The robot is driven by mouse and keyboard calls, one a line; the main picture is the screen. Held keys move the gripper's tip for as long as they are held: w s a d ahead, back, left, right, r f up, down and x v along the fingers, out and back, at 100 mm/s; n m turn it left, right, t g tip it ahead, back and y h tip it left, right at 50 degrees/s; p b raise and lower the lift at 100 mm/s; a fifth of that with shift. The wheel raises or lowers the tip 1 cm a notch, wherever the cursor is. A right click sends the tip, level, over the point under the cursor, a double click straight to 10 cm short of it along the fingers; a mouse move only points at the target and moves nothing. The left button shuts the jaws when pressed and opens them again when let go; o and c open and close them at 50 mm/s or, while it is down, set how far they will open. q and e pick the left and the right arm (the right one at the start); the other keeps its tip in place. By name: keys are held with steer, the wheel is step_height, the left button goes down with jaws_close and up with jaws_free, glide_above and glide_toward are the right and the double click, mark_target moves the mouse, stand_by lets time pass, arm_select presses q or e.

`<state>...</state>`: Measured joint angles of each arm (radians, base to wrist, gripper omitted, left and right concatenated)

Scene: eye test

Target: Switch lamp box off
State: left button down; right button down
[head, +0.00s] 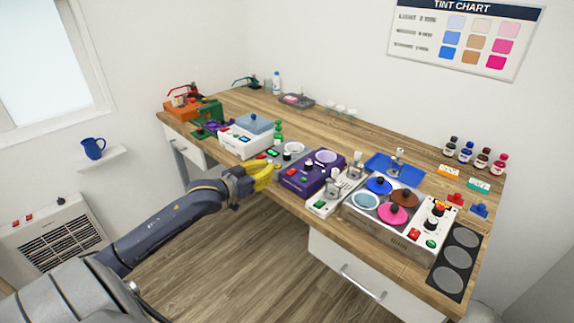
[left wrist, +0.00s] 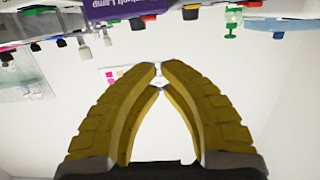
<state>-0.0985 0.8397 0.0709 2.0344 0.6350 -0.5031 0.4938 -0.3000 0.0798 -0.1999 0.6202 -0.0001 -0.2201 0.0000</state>
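The lamp box is most likely the purple box (head: 312,178) near the front edge of the bench, with a pale round disc and a black knob on top. In the left wrist view a purple panel (left wrist: 112,10) shows upside down at the top edge, with partly cut-off lettering ending in "Lamp". Small red and white parts sit beside it. My left gripper (head: 271,170) has yellow fingers and is just left of the purple box, at the bench edge. In the left wrist view its fingertips (left wrist: 159,67) come together with nothing visible between them. My right gripper is out of view.
A white box with a blue top (head: 252,124) stands left of the purple box. A white unit (head: 334,199) and a panel with coloured round pads (head: 386,227) stand to its right. Bottles (head: 466,152) are at the back right. The bench's back middle has free room.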

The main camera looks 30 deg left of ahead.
arm_select(q)
steer(key=shift+s+d+r, duration=0.1)
steer(key=shift+d+r, duration=0.15)
steer(key=shift+r, duration=0.35)
steer(key=shift+s+d+r, duration=0.1)
steer(key=shift+d+r, duration=0.1)
steer(key=shift+r, duration=0.35)
steer(key=shift+w, duration=0.15)
glide_above(290, 171)
steer(key=shift+d+f, duration=0.1)
steer(key=shift+f, duration=0.55)
step_height(290, 171, down, 2)
steer(key=shift+f, duration=1)
steer(key=shift+f, duration=0.1)
